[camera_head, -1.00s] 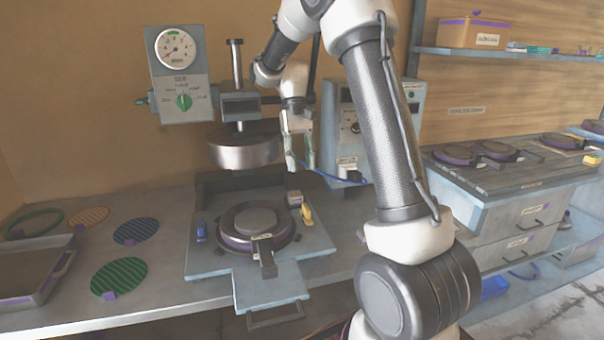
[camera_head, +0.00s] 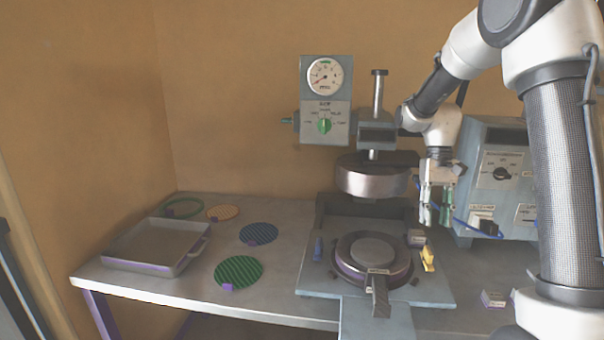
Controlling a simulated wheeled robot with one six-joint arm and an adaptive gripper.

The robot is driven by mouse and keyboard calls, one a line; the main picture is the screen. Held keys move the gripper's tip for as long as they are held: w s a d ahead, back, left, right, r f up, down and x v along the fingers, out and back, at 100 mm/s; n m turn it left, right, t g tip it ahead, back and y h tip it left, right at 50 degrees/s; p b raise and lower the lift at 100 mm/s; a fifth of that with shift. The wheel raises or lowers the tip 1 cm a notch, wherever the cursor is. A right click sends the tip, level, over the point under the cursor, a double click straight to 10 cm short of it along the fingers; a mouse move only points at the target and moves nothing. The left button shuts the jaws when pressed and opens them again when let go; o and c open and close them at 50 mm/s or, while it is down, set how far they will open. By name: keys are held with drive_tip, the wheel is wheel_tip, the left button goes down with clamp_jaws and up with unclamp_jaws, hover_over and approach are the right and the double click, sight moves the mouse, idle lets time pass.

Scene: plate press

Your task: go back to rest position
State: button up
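My gripper (camera_head: 434,216) hangs pointing down at the end of my bent arm, to the right of the press head (camera_head: 372,178). Its two fingers show a gap between them and nothing is seen held. It is above and behind the small grey block and the yellow clip (camera_head: 427,258) on the press base (camera_head: 424,291). A round dark plate mould (camera_head: 345,262) with a front handle sits on the base under the raised press head, with a gap between them.
A control box (camera_head: 497,160) stands right of my gripper. The gauge panel (camera_head: 325,100) is left of the press column. A grey tray (camera_head: 150,265), a green disc (camera_head: 238,270), a blue disc (camera_head: 258,233) and an orange disc (camera_head: 223,212) lie on the left bench. The wall side above them is clear.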

drive_tip(key=s+r+t, duration=0.4)
drive_tip(key=s+r, duration=0.1)
drive_tip(key=s, duration=0.6)
drive_tip(key=s+r+n+t, duration=0.1)
drive_tip(key=s+r+t, duration=0.3)
drive_tip(key=s, duration=0.8)
drive_tip(key=shift+d+r+h, duration=0.15)
drive_tip(key=shift+r+h, duration=0.15)
drive_tip(key=shift+r, duration=0.55)
